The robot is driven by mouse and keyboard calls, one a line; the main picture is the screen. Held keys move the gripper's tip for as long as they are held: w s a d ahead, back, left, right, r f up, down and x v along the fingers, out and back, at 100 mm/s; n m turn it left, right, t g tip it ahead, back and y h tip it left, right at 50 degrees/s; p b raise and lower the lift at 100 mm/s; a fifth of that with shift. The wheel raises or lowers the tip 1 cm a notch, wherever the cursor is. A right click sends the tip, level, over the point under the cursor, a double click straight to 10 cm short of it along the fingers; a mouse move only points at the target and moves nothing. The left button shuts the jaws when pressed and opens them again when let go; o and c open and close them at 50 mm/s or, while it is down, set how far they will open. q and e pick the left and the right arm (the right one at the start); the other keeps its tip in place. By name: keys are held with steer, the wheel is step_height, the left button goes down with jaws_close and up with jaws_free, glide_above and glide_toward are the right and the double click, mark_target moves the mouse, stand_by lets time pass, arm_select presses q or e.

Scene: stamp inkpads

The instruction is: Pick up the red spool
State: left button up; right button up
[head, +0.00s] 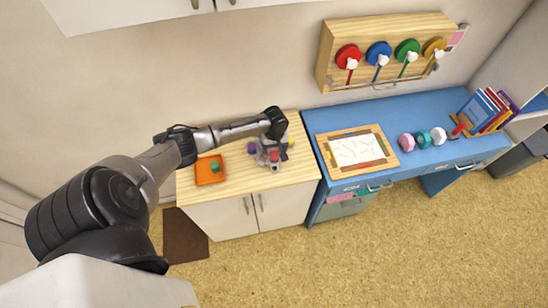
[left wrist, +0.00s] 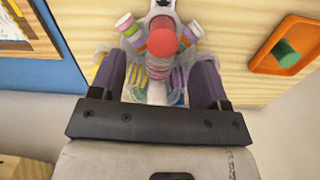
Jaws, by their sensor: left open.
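The red spool (left wrist: 163,42) is a red cylinder with its round end facing the left wrist camera. It sits on a pale grey holder (left wrist: 160,8) with other coloured spools around it. In the head view the red spool (head: 274,156) is a small red spot on the wooden counter's right part, partly hidden by my arm. My left gripper (left wrist: 158,65) is open, its two dark fingers on either side of the holder's middle. The red spool shows between and just beyond the fingertips; I cannot tell whether they touch it. My right gripper is not in view.
An orange tray (head: 202,178) with a green cylinder (head: 214,167) stands left on the wooden counter. A purple spool (head: 252,148) is by the holder. A blue desk (head: 420,112) with a framed sheet (head: 357,150) adjoins on the right. Coloured discs hang on a wall rack (head: 325,57).

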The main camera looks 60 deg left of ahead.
mark_target(274, 155)
arm_select(q)
steer(key=shift+s+f, duration=0.2)
steer(key=shift+f, duration=2.35)
steer(key=c, duration=1)
steer(key=shift+r, duration=0.1)
